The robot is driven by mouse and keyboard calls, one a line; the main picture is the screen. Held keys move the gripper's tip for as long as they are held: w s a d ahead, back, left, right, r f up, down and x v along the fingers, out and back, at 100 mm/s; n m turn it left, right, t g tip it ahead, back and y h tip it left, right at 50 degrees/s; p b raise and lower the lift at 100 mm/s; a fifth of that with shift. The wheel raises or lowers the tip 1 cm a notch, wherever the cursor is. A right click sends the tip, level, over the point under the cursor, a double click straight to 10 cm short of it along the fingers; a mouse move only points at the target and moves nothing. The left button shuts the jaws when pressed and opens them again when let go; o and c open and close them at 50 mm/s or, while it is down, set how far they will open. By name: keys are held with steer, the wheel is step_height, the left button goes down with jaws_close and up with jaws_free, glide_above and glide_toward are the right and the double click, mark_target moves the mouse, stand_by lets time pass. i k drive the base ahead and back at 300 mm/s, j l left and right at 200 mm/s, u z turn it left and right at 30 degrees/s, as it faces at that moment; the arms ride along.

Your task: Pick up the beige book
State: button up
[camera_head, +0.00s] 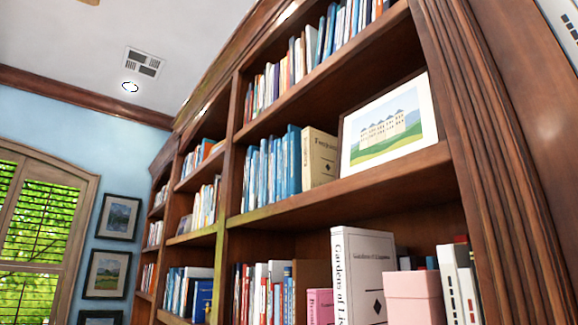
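A beige book (319,158) stands upright on the middle shelf (345,188) of the bookcase, at the right end of a row of blue books (272,168). Its spine and cover carry dark lettering and a small dark diamond mark. A framed picture of a castle (388,125) leans just to its right. My gripper is not in this view.
Below, a large white book (362,275), a pink book (320,307) and a pink box (413,297) stand on the lower shelf. Wooden uprights (229,180) divide the bookcase. A window (40,235) and framed pictures (105,273) are at the left.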

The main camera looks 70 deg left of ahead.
mark_target(319, 148)
steer(key=u, duration=2.25)
steer(key=k+j+z, duration=0.1)
steer(key=j, duration=0.3)
steer(key=j+z, duration=0.4)
steer(key=j, duration=0.8)
